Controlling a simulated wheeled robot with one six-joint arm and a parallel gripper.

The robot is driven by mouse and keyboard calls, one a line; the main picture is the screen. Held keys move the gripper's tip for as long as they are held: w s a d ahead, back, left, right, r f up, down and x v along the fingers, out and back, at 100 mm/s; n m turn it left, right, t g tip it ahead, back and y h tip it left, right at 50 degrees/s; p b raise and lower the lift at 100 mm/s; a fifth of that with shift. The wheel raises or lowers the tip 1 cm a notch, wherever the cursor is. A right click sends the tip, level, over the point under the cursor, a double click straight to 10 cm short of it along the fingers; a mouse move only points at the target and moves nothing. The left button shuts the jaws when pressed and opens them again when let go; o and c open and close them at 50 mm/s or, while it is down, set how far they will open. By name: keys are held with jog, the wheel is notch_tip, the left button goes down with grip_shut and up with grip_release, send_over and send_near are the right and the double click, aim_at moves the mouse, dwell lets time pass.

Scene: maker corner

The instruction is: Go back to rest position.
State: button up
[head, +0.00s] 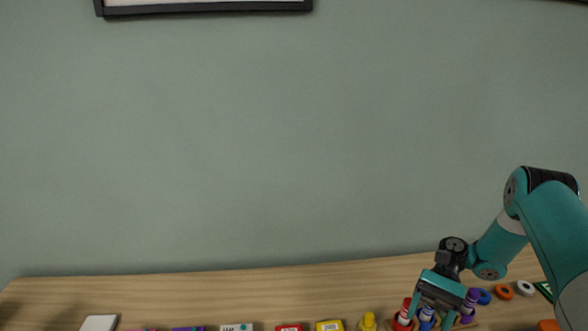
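My gripper (433,314) is at the lower right in the head view, at the end of my teal arm, pointing down over the table. Its two fingers are apart. A blue and white piece (427,315) shows between or behind them, and I see no finger clearly touching it. A red and white piece (404,312) stands just left of the gripper and a purple piece (470,304) just right. The lower ends of the fingers are close to the picture's bottom edge.
The wooden table (230,296) runs along the bottom. A yellow piece (368,322), yellow box (329,326), red box (289,328) and white box (237,327) line its lower edge. Blue, orange (504,292) and white rings lie right of the gripper.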

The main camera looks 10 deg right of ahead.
jog(key=w+a+r+n+t+h, duration=0.1)
jog(key=a+r+n+t+h, duration=0.15)
jog(key=a+r, duration=0.5)
jog(key=w+a+r+n+t+h, duration=0.15)
jog(key=a+r+n, duration=0.3)
jog(key=r, duration=0.55)
jog(key=s+a+r+n+t+h, duration=0.1)
jog(key=s+a+r+n+t, duration=0.2)
jog(key=s, duration=0.4)
jog(key=s+a+r+n+t+h, duration=0.2)
jog(key=s+a+r+n+t, duration=0.1)
jog(key=s+r+n, duration=0.3)
jog(key=shift+s+a+r+n, duration=0.3)
jog(key=shift+s+a+r, duration=0.15)
jog(key=shift+s+a, duration=0.35)
